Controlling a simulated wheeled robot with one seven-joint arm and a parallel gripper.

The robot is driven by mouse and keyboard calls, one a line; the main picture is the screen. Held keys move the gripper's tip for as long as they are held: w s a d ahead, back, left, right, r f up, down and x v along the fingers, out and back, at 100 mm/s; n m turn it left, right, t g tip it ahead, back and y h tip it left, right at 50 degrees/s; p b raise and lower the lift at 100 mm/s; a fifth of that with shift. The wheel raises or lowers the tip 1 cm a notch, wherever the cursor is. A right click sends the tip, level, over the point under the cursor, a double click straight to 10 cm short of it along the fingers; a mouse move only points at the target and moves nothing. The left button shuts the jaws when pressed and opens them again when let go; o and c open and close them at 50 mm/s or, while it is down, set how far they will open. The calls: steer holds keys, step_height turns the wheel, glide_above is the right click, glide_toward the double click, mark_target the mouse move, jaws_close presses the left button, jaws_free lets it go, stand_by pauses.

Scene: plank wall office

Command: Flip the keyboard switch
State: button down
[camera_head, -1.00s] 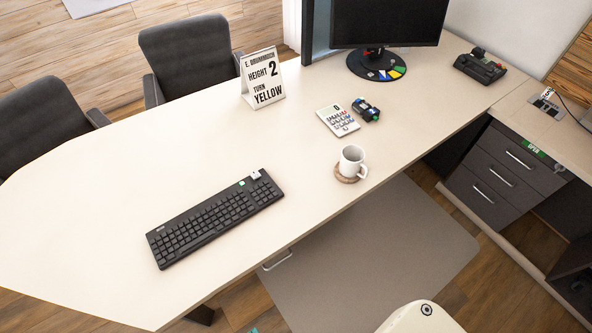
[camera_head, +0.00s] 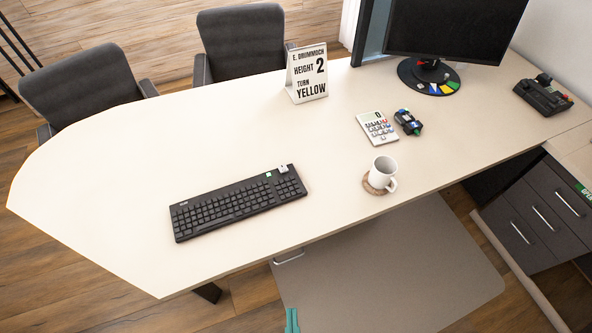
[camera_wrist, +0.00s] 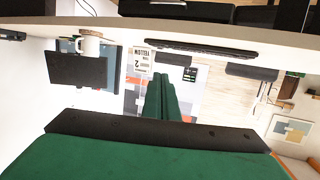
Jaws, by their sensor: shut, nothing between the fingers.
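The black keyboard (camera_head: 238,205) lies on the cream desk. A small white switch (camera_head: 283,168) sits at its far right corner, with a green key or light (camera_head: 268,174) beside it. In the upside-down wrist view, the keyboard (camera_wrist: 200,48) shows nearly edge-on as a dark strip. My gripper (camera_head: 291,320) shows as teal fingers at the bottom edge of the head view, in front of the desk and well apart from the keyboard. In the wrist view, the green fingers (camera_wrist: 162,98) are together and empty. The switch cannot be made out there.
A white mug (camera_head: 383,172) stands on a coaster right of the keyboard. A calculator (camera_head: 377,128), a small dark device (camera_head: 407,122), a sign (camera_head: 308,75) and a monitor (camera_head: 456,40) stand farther back. The desk (camera_head: 130,160) is clear left of the keyboard.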

steer(key=shift+g, duration=0.8)
steer(key=x, duration=0.7)
steer(key=d+x, duration=0.1)
steer(key=x, duration=0.6)
steer(key=d+x, duration=0.1)
steer(key=x, duration=0.6)
steer(key=shift+w+d, duration=0.25)
steer(key=shift+w, duration=0.2)
steer(key=shift+n+y, duration=0.4)
steer(key=shift+y, duration=0.4)
steer(key=w, duration=0.2)
steer(key=w+r, duration=0.1)
steer(key=w, duration=0.2)
steer(key=w+r, duration=0.1)
steer(key=w, duration=0.2)
steer(key=shift+d, duration=0.25)
steer(key=w+r+n+g+y, duration=0.1)
steer(key=w+r+n+y, duration=0.2)
steer(key=w+r, duration=0.4)
steer(key=shift+w+d, duration=0.4)
steer(key=shift+w, duration=0.6)
